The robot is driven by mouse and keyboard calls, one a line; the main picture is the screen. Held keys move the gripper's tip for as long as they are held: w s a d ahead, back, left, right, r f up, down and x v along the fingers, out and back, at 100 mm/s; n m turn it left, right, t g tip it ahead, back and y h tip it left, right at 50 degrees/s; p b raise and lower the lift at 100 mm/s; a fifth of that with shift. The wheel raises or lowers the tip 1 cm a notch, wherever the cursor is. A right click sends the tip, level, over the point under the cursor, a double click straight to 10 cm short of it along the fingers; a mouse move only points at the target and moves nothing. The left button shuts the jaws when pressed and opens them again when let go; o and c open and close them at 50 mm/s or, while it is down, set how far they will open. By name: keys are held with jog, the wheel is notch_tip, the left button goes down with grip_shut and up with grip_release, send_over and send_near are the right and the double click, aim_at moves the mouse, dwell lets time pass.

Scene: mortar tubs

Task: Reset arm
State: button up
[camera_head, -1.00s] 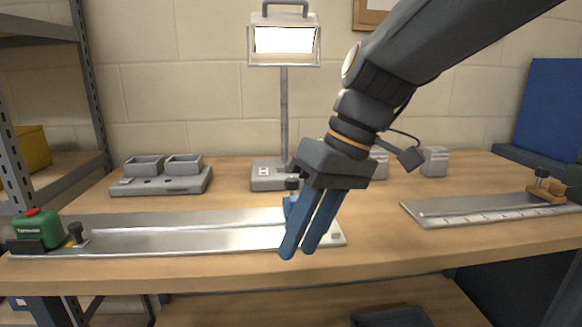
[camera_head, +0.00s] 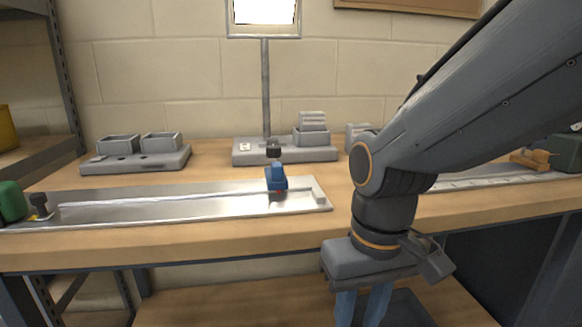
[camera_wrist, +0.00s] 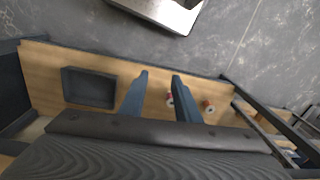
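My gripper (camera_head: 362,305) hangs at the right of the head view, pointing down in front of the bench's front edge. Its two blue fingers run off the bottom of that view. In the wrist view my gripper (camera_wrist: 160,92) shows both fingers apart with nothing between them. Below them is a wooden lower shelf (camera_wrist: 45,75). My gripper touches nothing that I can see.
The bench (camera_head: 235,235) carries a long metal rail plate (camera_head: 150,208) with a blue clamp (camera_head: 276,178). Grey mortar tubs (camera_head: 118,144) stand in a tray (camera_head: 140,162) at the back left. A dark tray (camera_wrist: 90,88) lies on the lower shelf. A lamp (camera_head: 265,90) stands behind.

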jog(key=d+r+m+p, duration=0.3)
jog(key=d+r+p, duration=0.6)
jog(key=p, duration=0.9)
jog(key=shift+d+r+h, duration=0.15)
jog(key=shift+r+h, duration=0.15)
jog(key=shift+r, duration=0.7)
jog(key=shift+o, duration=0.3)
jog(key=shift+s, duration=0.1)
dwell(1.1)
